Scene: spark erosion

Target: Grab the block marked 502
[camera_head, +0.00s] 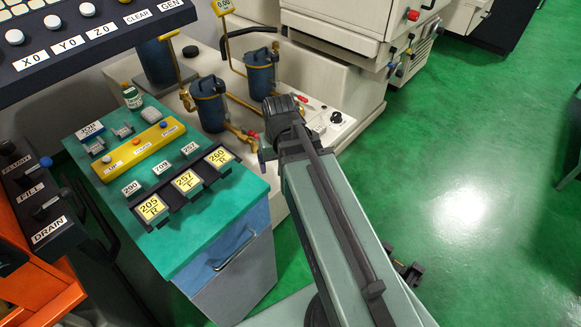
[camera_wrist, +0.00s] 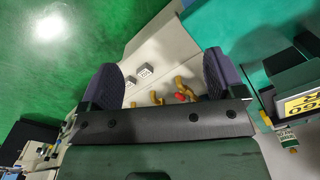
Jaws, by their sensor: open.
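No label clearly reading 502 shows in either view. In the wrist view, a small pale block (camera_wrist: 145,71) with dark marks sits on the beige machine ledge between my fingers in the picture. Its marking is too small to read.
A teal-topped cabinet (camera_head: 185,245) carries plates marked 205, 257 and 260, small tags 290, 709 and 257, and a yellow button box (camera_head: 140,150). Blue filter canisters (camera_head: 209,103) with brass pipes stand near my arm.

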